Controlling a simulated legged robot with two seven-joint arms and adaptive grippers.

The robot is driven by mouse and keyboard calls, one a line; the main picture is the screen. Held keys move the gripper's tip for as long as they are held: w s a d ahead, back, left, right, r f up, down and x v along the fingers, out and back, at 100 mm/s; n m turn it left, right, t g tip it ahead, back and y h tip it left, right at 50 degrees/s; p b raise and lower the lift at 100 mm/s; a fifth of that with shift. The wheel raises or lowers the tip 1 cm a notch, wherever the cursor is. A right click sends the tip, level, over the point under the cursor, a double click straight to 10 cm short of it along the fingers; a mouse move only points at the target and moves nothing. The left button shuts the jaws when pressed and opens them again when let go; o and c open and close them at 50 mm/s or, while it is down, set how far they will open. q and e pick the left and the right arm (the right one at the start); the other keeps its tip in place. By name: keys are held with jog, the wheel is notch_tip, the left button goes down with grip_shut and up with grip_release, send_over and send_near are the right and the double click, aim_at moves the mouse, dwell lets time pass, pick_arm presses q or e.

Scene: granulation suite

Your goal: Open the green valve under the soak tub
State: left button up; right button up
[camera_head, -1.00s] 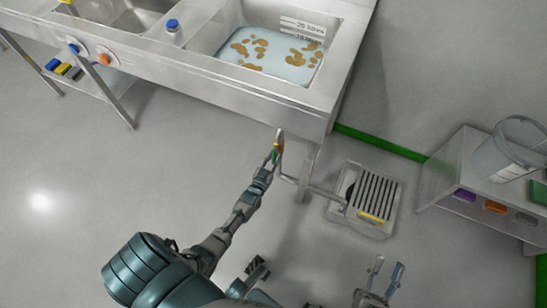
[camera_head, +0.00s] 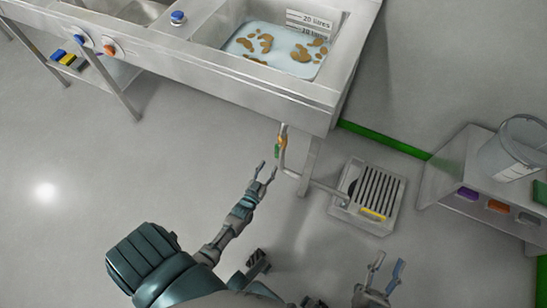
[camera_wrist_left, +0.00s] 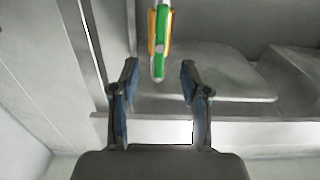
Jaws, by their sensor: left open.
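The soak tub (camera_head: 334,62) holds pale water with brown pieces, beside a scale plate marked 20 and 10 litres. Under its front edge, a drain pipe (camera_head: 284,164) carries a brass valve with a green handle (camera_head: 277,151). The handle appears to lie along the pipe. In the left wrist view, the green handle (camera_wrist_left: 161,60) stands upright beyond and between the fingertips, clear of both. My left gripper (camera_head: 267,171) is open and empty, just below and left of the valve. My right gripper (camera_head: 387,264) is open and empty at the lower right.
The pipe runs to a grated floor drain (camera_head: 372,194) right of the tub leg. A metal shelf unit (camera_head: 457,172) with a clear bucket (camera_head: 506,155) stands at the right. A blue knob (camera_head: 178,17) sits on the sink deck. Floor at left is clear.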

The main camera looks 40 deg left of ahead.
pick_arm(q)
jog(key=shift+v, duration=1.6)
